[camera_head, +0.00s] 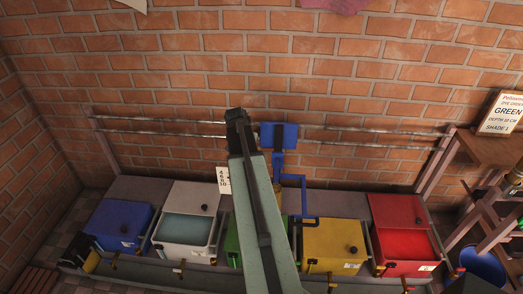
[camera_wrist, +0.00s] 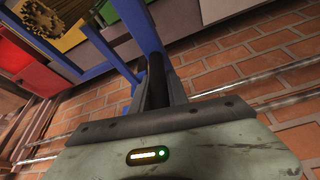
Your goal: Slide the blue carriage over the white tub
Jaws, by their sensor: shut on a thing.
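The blue carriage (camera_head: 279,134) sits on the wall rails at the middle, with a blue frame (camera_head: 301,181) hanging down from it. It is to the right of the white tub (camera_head: 187,225), above the green and yellow tubs. The white tub is open and holds pale blue-green liquid. In the head view my arm hides the gripper's fingertips and part of the frame.
Two horizontal rails (camera_head: 370,138) run along the brick wall between wooden posts. A blue tub (camera_head: 119,221), green tub (camera_head: 231,243), yellow tub (camera_head: 334,243) and red tub (camera_head: 403,243) share the row. A sign reading GREEN (camera_head: 503,112) stands on the right table.

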